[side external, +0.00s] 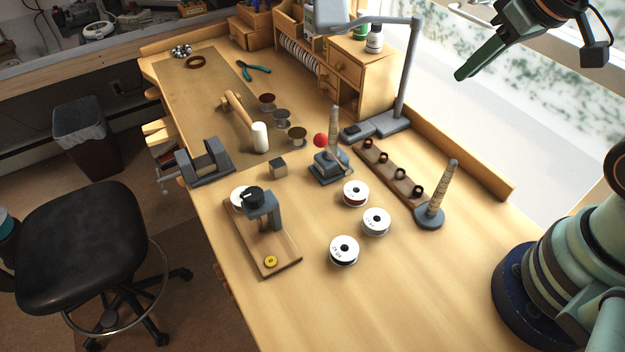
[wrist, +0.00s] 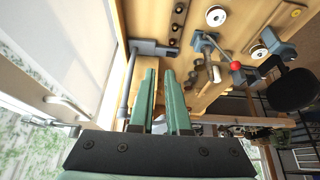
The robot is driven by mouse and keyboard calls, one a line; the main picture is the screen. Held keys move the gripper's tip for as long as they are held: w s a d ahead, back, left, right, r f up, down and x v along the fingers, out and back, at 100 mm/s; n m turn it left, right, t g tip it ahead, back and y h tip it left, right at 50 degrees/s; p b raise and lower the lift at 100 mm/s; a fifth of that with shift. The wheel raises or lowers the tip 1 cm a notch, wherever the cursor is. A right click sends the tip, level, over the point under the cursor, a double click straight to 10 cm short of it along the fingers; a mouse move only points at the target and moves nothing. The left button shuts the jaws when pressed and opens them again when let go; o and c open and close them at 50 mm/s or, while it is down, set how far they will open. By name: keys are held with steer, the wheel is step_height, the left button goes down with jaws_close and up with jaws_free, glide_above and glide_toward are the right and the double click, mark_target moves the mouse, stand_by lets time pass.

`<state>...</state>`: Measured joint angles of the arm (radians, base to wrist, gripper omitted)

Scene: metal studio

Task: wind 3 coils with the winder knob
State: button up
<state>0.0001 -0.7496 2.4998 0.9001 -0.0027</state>
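The winder (side external: 331,168) is a dark grey bench device with an upright post, near the middle of the bench in the side view. Its red ball knob (side external: 321,140) is at its left; the knob also shows in the wrist view (wrist: 235,65). A wooden strip (side external: 391,170) to the right of the winder carries several small copper-brown rings, which look like coils. My gripper (side external: 462,75) is high at the upper right, far from the winder and touching nothing. In the wrist view its two green fingers (wrist: 161,92) stand apart with nothing between them.
White spools (side external: 376,221) stand in front of the winder. A tapered post (side external: 436,192) stands at the strip's end. A desk lamp (side external: 402,75) rises behind the strip. A clamp device on a board (side external: 262,215) is front left. The front right bench is clear.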

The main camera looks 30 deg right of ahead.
steer(key=o, duration=0.5)
steer(key=shift+w+a+r+n, duration=0.15)
steer(key=shift+w+a+n, duration=0.05)
steer(key=shift+n, duration=0.1)
steer(key=shift+o, duration=1)
steer(key=w+a+r+n+g, duration=0.1)
steer(key=w+a+r+n, duration=0.1)
steer(key=w+a+n, duration=0.2)
steer(key=a+n, duration=0.3)
steer(key=n, duration=0.2)
steer(key=shift+w+r+g+y, duration=0.25)
steer(key=shift+w+g+y, duration=0.05)
steer(key=shift+g+y, duration=0.1)
steer(key=n+g, duration=0.4)
steer(key=n, duration=2.2)
glide_above(253, 193)
step_height(253, 193, down, 6)
steer(key=shift+h, duration=0.4)
step_height(253, 193, down, 12)
steer(key=shift+r, duration=0.25)
jaws_close()
